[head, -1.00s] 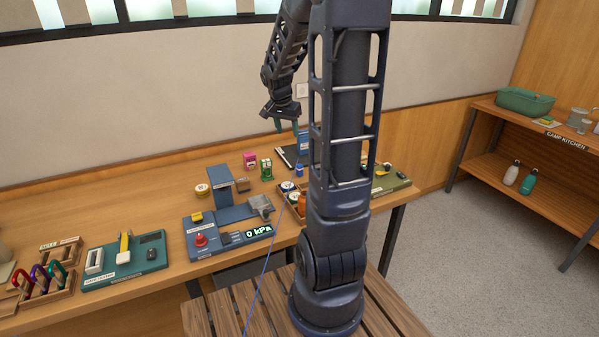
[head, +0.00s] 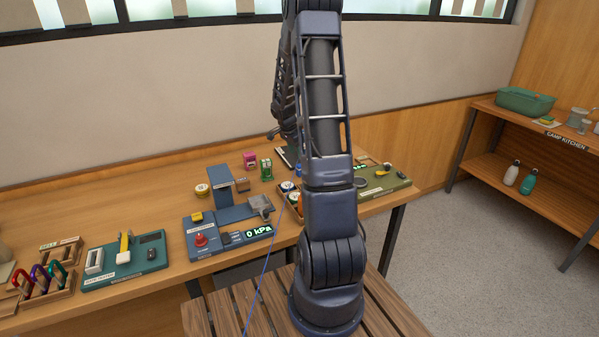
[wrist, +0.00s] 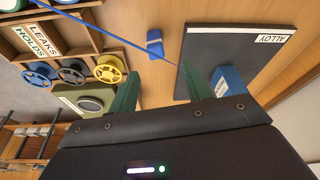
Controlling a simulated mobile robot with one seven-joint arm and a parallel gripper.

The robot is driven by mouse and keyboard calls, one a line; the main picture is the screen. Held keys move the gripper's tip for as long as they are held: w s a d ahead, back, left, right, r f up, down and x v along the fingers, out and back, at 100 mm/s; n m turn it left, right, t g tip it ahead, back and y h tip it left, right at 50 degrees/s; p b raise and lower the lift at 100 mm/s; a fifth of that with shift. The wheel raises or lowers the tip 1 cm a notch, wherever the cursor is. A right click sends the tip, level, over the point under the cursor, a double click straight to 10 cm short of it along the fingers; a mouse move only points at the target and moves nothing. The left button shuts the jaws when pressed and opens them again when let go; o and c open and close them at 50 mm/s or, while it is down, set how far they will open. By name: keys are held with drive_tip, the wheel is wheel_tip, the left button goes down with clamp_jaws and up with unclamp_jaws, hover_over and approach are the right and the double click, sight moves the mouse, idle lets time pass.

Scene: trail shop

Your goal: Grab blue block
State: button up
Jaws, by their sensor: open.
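In the wrist view a small blue block (wrist: 154,43) lies on the wooden bench, just beyond my fingertips and roughly in line with the gap between them. A larger blue block (wrist: 229,80) with a white label stands at the dark ALLOY board, partly hidden by my right finger. I cannot tell which one the task means. My gripper (wrist: 160,80) is open, its two green fingers apart with nothing between them. In the head view a blue item (head: 298,169) shows beside my arm, which hides my gripper.
The ALLOY board (wrist: 235,45) is close to the right finger. A wooden sorting tray (wrist: 20,48) with LEAKS and HOLDS labels and several reels lies to the left. A blue gauge stand (head: 228,222) is on the bench left of my arm. A thin blue line crosses the wrist view.

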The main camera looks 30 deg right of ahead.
sight(298, 165)
drive_tip(key=x, duration=0.4)
drive_tip(key=shift+f, duration=0.2)
drive_tip(key=shift+s+x, duration=0.15)
drive_tip(key=shift+x, duration=1.2)
drive_tip(key=shift+s+x, duration=0.15)
drive_tip(key=shift+x, duration=1.15)
drive_tip(key=shift+a, duration=0.1)
drive_tip(key=c, duration=1.1)
drive_tip(key=shift+o, duration=0.2)
